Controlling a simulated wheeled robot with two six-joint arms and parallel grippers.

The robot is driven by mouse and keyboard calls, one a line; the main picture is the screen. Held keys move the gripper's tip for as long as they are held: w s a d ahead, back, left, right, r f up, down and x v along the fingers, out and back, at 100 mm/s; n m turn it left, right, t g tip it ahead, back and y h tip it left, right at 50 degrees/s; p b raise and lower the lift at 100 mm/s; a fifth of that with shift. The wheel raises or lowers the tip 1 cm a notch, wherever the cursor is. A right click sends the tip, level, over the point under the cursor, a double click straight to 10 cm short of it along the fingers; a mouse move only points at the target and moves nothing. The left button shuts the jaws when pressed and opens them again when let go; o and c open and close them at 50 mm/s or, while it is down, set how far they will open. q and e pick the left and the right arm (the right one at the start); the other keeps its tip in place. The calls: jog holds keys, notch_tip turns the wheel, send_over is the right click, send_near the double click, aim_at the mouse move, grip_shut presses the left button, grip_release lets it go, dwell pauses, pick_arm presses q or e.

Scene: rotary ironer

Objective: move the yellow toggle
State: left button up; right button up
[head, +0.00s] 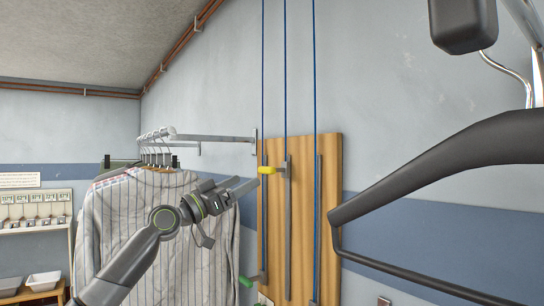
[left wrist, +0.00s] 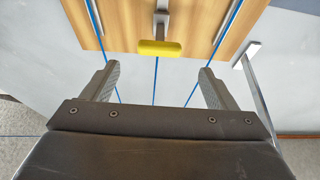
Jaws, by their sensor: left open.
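The yellow toggle (head: 267,170) sits on a grey vertical slot on a wooden board (head: 328,160) on the wall. It also shows in the left wrist view (left wrist: 160,48), at the top middle on the end of a short grey stem. My left gripper (head: 249,187) is close to the toggle, just below and left of it in the head view. In the left wrist view its two fingers (left wrist: 158,85) are spread wide and empty, with the toggle beyond and between them, apart from both. My right gripper is not in view.
Blue cords (head: 285,80) run up the wall from the board. A green toggle (head: 246,281) is at the board's lower left. Striped garments (head: 120,230) hang on a rail (head: 215,138) at left. A large dark handle-like arm (head: 440,165) fills the right.

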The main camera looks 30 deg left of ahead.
aim_at(264, 172)
pick_arm(q)
jog(key=p+x, duration=0.5)
jog(key=x, duration=0.4)
jog(key=shift+d+r+p, duration=0.15)
jog(key=shift+r+p, duration=0.05)
jog(key=shift+p, duration=0.1)
jog(key=shift+w+d+r+p, duration=0.1)
jog(key=shift+w+d+p, duration=0.2)
jog(key=shift+w, duration=0.4)
